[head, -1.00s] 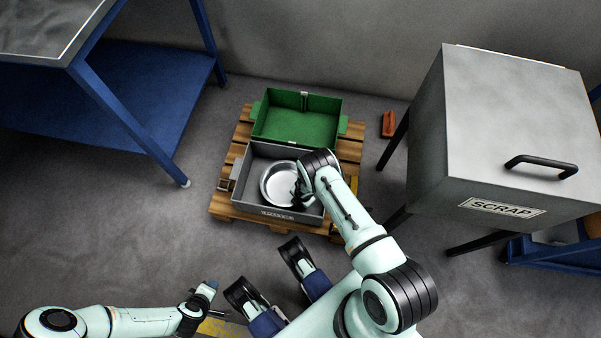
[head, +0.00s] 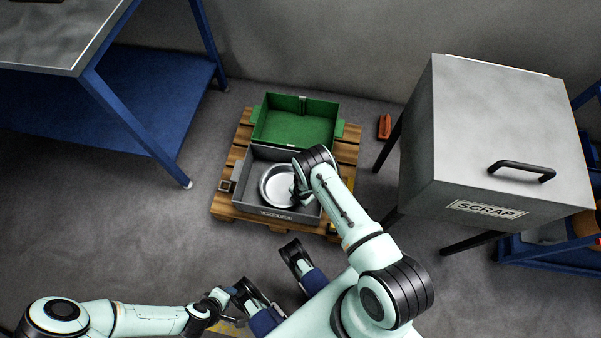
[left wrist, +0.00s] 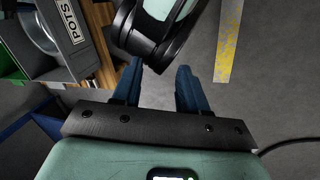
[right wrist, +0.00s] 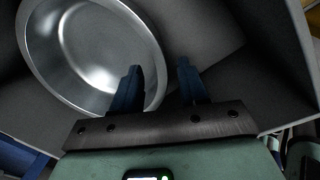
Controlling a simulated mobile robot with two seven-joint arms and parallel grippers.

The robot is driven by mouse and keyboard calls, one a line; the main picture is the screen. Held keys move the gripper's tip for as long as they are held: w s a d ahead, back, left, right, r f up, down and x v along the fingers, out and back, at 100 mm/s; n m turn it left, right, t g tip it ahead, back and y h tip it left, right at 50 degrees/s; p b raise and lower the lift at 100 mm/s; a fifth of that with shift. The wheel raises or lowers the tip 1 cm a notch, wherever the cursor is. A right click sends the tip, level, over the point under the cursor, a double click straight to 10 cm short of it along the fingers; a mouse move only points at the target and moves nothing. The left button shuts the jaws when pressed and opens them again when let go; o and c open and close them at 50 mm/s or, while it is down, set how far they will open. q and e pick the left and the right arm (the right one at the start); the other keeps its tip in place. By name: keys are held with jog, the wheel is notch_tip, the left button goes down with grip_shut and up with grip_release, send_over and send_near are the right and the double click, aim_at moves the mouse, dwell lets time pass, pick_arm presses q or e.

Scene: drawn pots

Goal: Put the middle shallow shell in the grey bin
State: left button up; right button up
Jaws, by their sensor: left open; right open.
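A shiny round metal shell (head: 276,187) lies in the grey bin (head: 241,178), which is labelled POTS. It also shows large in the right wrist view (right wrist: 90,45), resting inside the bin walls. My right gripper (right wrist: 160,78) is open over the bin, at the shell's near right rim. One finger overlaps the rim and the other is outside it; I cannot tell whether they touch. My left gripper (left wrist: 159,75) is open and empty, low and away from the bin. The left wrist view also shows the bin's label side (left wrist: 72,30). No other shells are visible.
The bin stands on a wooden pallet (head: 228,206) with an empty green bin (head: 300,125) behind it. A grey SCRAP box (head: 500,130) on legs stands at right. A blue-framed table (head: 140,95) is at left. A red object (head: 384,126) lies on the floor.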

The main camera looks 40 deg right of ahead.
pick_arm(q)
jog(key=s+d+r+g+p, duration=0.1)
jog(key=s+d+r+p, duration=0.1)
jog(key=s+r+p, duration=0.2)
jog(key=shift+s+r+g+h, duration=0.3)
jog(key=shift+s+r+g, duration=0.1)
jog(key=shift+s+r, duration=0.3)
pick_arm(e)
notch_tip(320, 180, up, 7)
jog(key=shift+s, duration=0.45)
pick_arm(q)
jog(key=shift+w, duration=0.1)
notch_tip(320, 180, up, 11)
jog(key=w+p, duration=0.1)
jog(key=p, duration=1)
jog(key=shift+p, duration=0.35)
pick_arm(e)
jog(key=s+a+r+m+g+y, duration=0.1)
jog(key=s+a+r+m, duration=0.3)
jog(key=r, duration=0.5)
jog(key=s+a+r+m+y, duration=0.1)
jog(key=s+a+r+m, duration=0.4)
jog(key=s+r+m, duration=0.4)
jog(key=s+a+r+m+g+y, duration=0.1)
jog(key=s+a+r+m, duration=0.4)
jog(key=r+m, duration=0.5)
jog(key=shift+s+a+r+g+y, duration=0.25)
jog(key=shift+s+r+g+y, duration=0.05)
jog(key=shift+s, duration=0.7)
jog(key=shift+s, duration=0.1)
